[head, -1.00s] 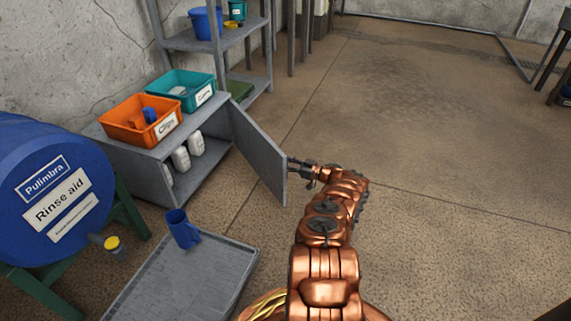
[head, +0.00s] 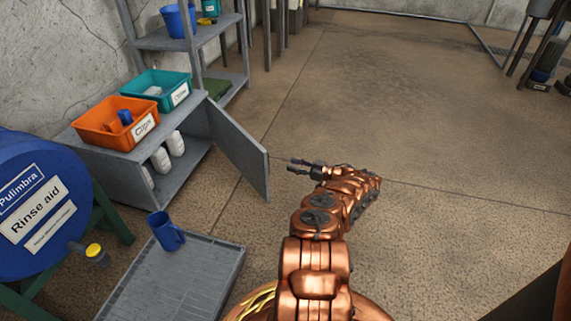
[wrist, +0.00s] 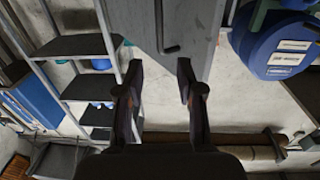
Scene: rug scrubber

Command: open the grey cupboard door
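The grey cupboard (head: 108,178) stands low at the left in the head view. Its grey door (head: 240,150) stands swung wide open, with white bottles (head: 168,150) showing inside. My gripper (head: 291,165) is just right of the door's free edge, with a small gap between them.
An orange bin (head: 100,128) and a teal bin (head: 150,94) sit on the cupboard. A blue drum (head: 30,250) is at left. A grey tray (head: 190,280) with a blue mug (head: 163,232) lies in front. A shelf rack (head: 165,42) stands behind.

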